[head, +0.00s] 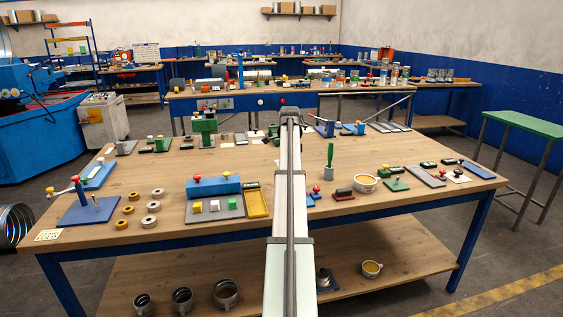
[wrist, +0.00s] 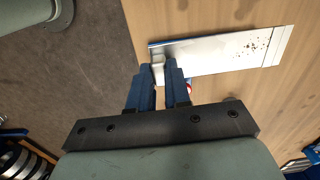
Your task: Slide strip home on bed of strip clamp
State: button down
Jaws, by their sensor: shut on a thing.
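In the wrist view my gripper (wrist: 164,66) is over the table's edge, with its two dark blue fingers close together. They are shut on a small pale block (wrist: 158,66) at the left end of a flat, shiny metal strip (wrist: 210,52). The strip lies flat over the wooden table top, with dark specks and a cross line near its far right end. The clamp's bed cannot be told apart from the strip here. In the head view my arm hides the gripper and whatever it holds.
The wooden table (head: 345,205) carries several tools and fixtures. A blue block fixture (head: 213,187) and a yellow tray (head: 257,203) stand left of my arm. A green-handled tool (head: 330,155) stands to its right. Bare wood lies beside the strip in the wrist view.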

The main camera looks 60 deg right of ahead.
jog(key=shift+s+d+f, duration=0.4)
jog(key=shift+s+f, duration=0.7)
jog(key=shift+f, duration=0.9)
jog(key=shift+s+d+f, duration=0.35)
jog(key=shift+s+f, duration=0.8)
jog(key=shift+f, duration=0.85)
jog(key=shift+s+d+f, duration=0.4)
jog(key=shift+s+f, duration=0.7)
jog(key=shift+f, duration=0.9)
jog(key=shift+w+d+f, duration=0.1)
jog(key=shift+f, duration=0.05)
jog(key=shift+w+d+f, duration=0.1)
jog(key=shift+w+d, duration=1.6)
jog(key=shift+w, duration=0.05)
jog(key=shift+w+d+f, duration=0.15)
jog(key=shift+w+d, duration=0.05)
jog(key=shift+d, duration=0.05)
jog(key=shift+c, duration=2.2)
grip_release()
notch_tip(320, 180, up, 7)
